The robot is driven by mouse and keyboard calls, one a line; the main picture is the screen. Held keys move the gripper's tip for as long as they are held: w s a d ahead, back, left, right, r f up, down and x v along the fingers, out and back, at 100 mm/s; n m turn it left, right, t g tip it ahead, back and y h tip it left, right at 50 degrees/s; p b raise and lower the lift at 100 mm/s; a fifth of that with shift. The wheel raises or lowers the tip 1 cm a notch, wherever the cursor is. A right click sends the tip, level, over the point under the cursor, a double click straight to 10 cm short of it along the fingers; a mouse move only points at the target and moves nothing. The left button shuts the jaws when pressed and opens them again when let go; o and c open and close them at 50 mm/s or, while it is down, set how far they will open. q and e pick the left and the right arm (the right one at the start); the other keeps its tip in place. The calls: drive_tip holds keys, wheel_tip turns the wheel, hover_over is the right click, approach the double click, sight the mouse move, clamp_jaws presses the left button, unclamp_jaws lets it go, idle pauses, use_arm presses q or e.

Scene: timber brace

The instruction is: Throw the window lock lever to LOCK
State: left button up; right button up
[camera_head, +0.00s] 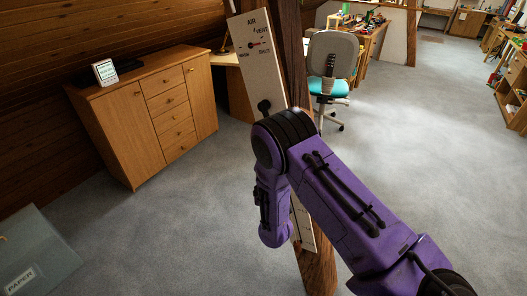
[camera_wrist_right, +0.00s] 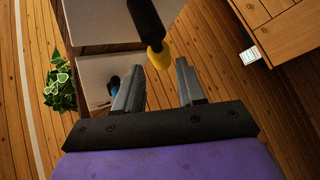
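A pale panel (camera_head: 258,62) is fixed along the slanted timber brace (camera_head: 290,40). Its top is marked AIR and VENT around a small dial, and a black knob (camera_head: 264,106) sits lower down. My right arm covers the panel's lower part, so no LOCK mark is readable. In the right wrist view a black lever with a yellow end (camera_wrist_right: 157,55) points down from the top. My right gripper (camera_wrist_right: 160,66) is open, with the yellow end near the gap between its fingertips. I see no clear contact. My right gripper is hidden in the head view. My left gripper is out of view.
A wooden cabinet (camera_head: 158,110) stands at the left, with a small white display (camera_head: 105,72) on top. An office chair (camera_head: 331,75) stands behind the brace. A grey PAPER box (camera_head: 35,255) is at lower left. A plant (camera_wrist_right: 60,82) shows beside the brace. Carpet at right is clear.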

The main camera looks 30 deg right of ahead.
drive_tip(key=p+x, duration=0.1)
drive_tip(key=x, duration=0.4)
drive_tip(key=shift+d, duration=0.1)
drive_tip(key=shift+w+d, duration=0.15)
drive_tip(key=shift+w, duration=0.3)
